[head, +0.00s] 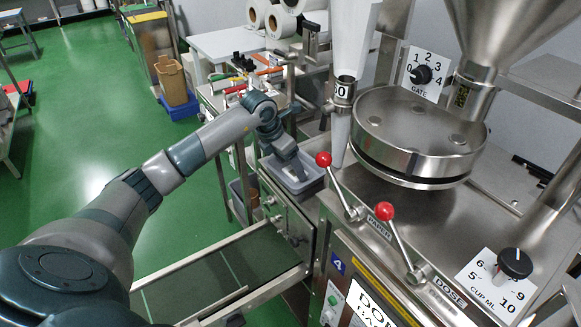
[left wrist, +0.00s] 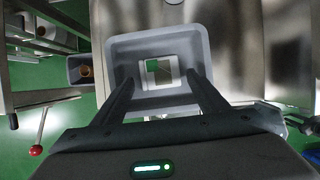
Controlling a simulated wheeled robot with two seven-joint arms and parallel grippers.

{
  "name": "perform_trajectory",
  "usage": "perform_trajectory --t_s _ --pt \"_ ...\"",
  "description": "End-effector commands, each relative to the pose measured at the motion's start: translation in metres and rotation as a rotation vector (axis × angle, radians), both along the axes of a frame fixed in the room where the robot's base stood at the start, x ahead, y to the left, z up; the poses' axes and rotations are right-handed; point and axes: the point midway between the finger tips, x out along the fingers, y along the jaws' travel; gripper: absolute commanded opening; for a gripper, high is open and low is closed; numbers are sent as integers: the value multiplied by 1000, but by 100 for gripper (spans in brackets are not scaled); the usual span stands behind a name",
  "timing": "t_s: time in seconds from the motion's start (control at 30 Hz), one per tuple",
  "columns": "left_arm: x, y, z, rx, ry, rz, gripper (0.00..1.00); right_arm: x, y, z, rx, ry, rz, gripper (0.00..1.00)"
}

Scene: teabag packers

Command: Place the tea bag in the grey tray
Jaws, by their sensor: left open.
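The grey tray (head: 305,187) sits on the metal machine ledge beside the filling machine. In the left wrist view the grey tray (left wrist: 118,60) is seen from above. A pale square tea bag (left wrist: 148,82) with a green patch lies inside it, apparently on its floor. My left gripper (left wrist: 159,78) is open, its two fingers apart above the tray, with the tea bag showing between and beyond the fingertips. In the head view my left gripper (head: 297,168) points down into the tray and hides part of its inside. My right gripper is not in view.
The filling machine with a round steel drum (head: 418,132) and a steel chute stands right of the tray. Red-knobbed levers (head: 324,159) stick up close to the tray's right side.

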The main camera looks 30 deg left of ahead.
Motion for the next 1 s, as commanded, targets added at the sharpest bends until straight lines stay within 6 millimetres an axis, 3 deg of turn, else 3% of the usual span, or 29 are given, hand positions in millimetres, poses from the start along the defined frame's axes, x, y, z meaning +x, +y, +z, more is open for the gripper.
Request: perform_trajectory --t_s 0.6,1.0 --pt "-35 12 89 1 -3 0 67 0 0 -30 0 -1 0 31" --pt "-40 14 100 1 1 1 67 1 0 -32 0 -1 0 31"
